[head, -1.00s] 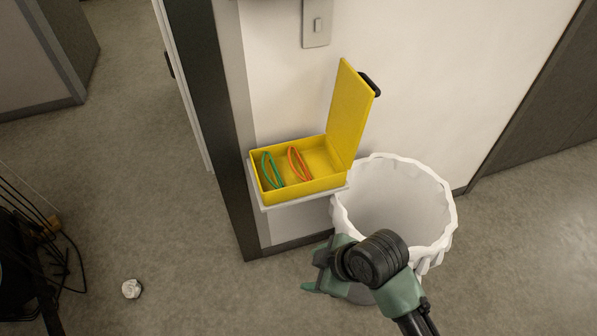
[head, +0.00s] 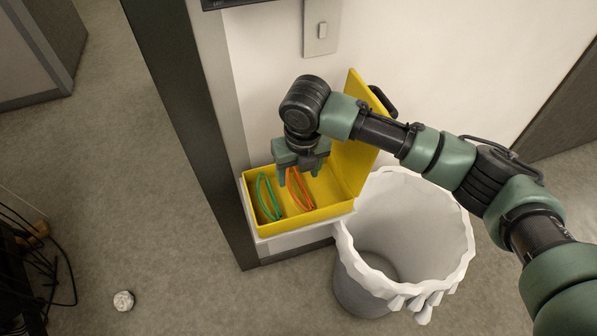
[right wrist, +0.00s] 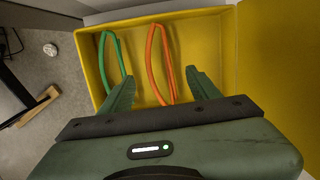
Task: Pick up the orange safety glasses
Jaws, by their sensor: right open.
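The orange safety glasses (head: 301,190) lie in the open yellow box, to the right of a green pair (head: 268,196). They also show in the right wrist view (right wrist: 160,62), lying lengthwise ahead of the fingers. My right gripper (head: 299,178) is over the box, open and empty. In the right wrist view its two fingers (right wrist: 160,85) are spread, one on each side of the orange pair; the left fingertip is near the green pair (right wrist: 113,62). I cannot tell the height above the glasses. The gripper hides part of the orange pair in the head view. My left gripper is not in view.
The yellow box (head: 325,213) sits on a small wall shelf, its lid (head: 362,150) raised at the right. A lined waste bin (head: 365,285) stands below right. Crumpled paper (head: 123,301) lies on the floor. Cables are at lower left.

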